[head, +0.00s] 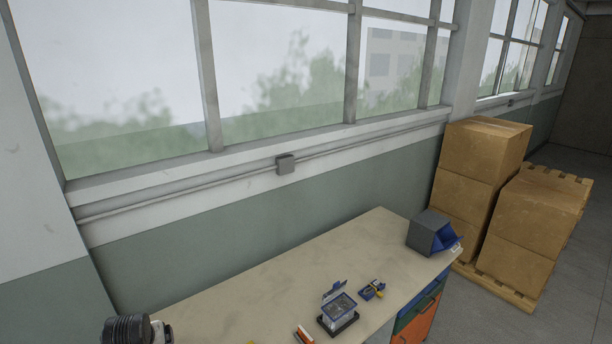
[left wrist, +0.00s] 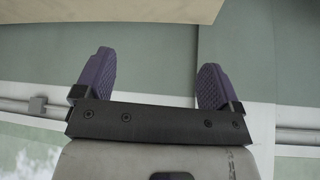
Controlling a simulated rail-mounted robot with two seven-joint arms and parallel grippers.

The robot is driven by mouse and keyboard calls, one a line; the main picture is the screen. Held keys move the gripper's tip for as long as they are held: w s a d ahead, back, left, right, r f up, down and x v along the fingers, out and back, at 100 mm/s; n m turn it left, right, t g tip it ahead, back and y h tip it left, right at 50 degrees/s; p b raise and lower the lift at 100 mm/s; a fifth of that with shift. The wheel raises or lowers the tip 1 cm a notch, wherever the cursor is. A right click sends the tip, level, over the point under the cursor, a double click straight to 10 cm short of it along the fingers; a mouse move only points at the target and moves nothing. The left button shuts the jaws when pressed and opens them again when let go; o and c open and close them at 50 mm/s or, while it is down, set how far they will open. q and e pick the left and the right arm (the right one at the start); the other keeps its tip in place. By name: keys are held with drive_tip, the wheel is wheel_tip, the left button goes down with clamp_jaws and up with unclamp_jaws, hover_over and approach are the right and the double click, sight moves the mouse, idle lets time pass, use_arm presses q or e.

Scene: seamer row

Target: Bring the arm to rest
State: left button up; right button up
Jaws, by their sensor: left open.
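My left gripper (left wrist: 157,62) shows in the left wrist view. Its two purple ribbed fingers stand wide apart, and nothing is between them. Behind the fingers is the grey-green wall (left wrist: 150,60), with a beige surface (left wrist: 130,8) along the top edge of that view. In the head view neither gripper's fingers can be made out. My right gripper is in no view.
In the head view the bench (head: 270,290) runs below the windows. On it are a clear-lidded box (head: 338,312), a small blue-and-yellow item (head: 372,290), an orange-and-white item (head: 304,334) and a grey-blue bin (head: 430,232). Cartons (head: 482,155) stand on a pallet at right.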

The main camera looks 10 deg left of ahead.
use_arm(q)
drive_tip(key=d+r+m+t, duration=0.2)
drive_tip(key=d+r+t, duration=0.1)
drive_tip(key=r, duration=0.5)
drive_tip(key=s+d+r+m+t+p, duration=0.2)
drive_tip(key=s+d+r+m, duration=0.1)
drive_tip(key=s+d, duration=0.4)
drive_tip(key=s+d+f+m+g+h+p, duration=0.1)
drive_tip(key=s+d+f, duration=0.3)
drive_tip(key=s, duration=0.6)
drive_tip(key=s+d+f+m+g+h+p, duration=0.1)
drive_tip(key=s+d+f+g, duration=0.2)
drive_tip(key=s+f, duration=0.3)
drive_tip(key=s+d+f+m+g+h+p, duration=0.1)
drive_tip(key=s+d+f, duration=0.3)
drive_tip(key=s, duration=1)
drive_tip(key=shift+d+f+g+p, duration=0.35)
drive_tip(key=shift+f+g+p, duration=0.2)
drive_tip(key=shift+f+g, duration=0.35)
